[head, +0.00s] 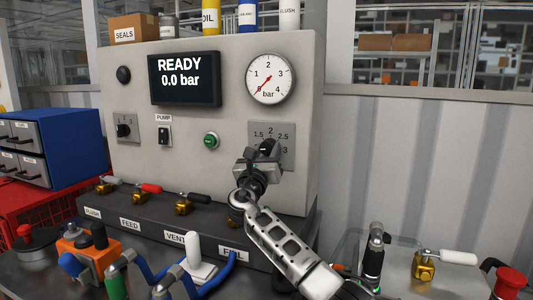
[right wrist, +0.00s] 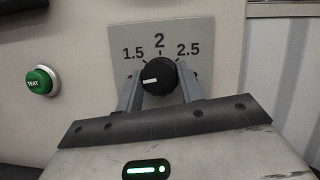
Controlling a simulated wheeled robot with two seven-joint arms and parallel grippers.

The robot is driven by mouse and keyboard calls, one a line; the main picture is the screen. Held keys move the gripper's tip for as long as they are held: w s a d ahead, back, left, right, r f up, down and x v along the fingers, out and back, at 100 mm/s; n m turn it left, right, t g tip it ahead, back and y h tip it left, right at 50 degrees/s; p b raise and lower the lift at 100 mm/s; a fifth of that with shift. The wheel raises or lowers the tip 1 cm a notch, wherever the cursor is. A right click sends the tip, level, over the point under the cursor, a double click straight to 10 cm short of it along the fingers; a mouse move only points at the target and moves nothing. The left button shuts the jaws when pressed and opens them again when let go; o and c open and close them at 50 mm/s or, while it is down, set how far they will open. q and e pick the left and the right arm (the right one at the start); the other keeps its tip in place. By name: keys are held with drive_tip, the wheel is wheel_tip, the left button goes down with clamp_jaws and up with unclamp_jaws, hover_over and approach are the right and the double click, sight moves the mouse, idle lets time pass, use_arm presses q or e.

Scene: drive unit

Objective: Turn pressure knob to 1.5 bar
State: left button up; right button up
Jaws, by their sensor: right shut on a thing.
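The black pressure knob (head: 268,147) sits on a grey scale plate at the right of the panel. In the right wrist view, the knob (right wrist: 158,76) has a white mark that points left and slightly down, below the 1.5 label. The labels 1.5, 2 and 2.5 show above it; the lower labels are mostly hidden by the fingers. My right gripper (right wrist: 160,90) is shut on the knob, one finger at each side. It also shows in the head view (head: 260,163). My left gripper is not in view.
The display (head: 184,78) reads READY 0.0 bar. The gauge (head: 270,79) needle points to the lower left, near zero. A green TEST button (right wrist: 41,80) is left of the knob. Valves with brass bodies (head: 183,204) line the ledge below.

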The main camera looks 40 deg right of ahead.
drive_tip(key=shift+f+m+g+b, duration=0.25)
drive_tip(key=shift+m+g+b, duration=0.15)
drive_tip(key=shift+m+b, duration=0.25)
drive_tip(key=m+g+b, duration=0.1)
drive_tip(key=m, duration=0.1)
drive_tip(key=m+g+h+b, duration=0.1)
drive_tip(key=m+b, duration=0.1)
drive_tip(key=m, duration=0.1)
drive_tip(key=shift+w+h+b, duration=0.1)
drive_tip(key=shift+h+b, duration=0.2)
drive_tip(key=m+g+b, duration=0.2)
drive_tip(key=m, duration=0.1)
drive_tip(key=shift+a+m, duration=0.1)
drive_tip(key=shift+m, duration=0.15)
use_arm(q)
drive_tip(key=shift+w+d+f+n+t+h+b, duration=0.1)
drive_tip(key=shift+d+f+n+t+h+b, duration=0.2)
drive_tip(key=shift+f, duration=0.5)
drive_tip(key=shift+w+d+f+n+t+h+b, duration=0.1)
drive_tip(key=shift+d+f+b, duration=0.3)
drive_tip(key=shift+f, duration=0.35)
use_arm(e)
drive_tip(key=shift+w+r+m+g, duration=0.1)
drive_tip(key=shift+m+g, duration=0.4)
drive_tip(key=shift+m, duration=0.45)
drive_tip(key=shift+r+m+g, duration=0.1)
drive_tip(key=shift+m+g, duration=0.4)
drive_tip(key=shift+m, duration=0.45)
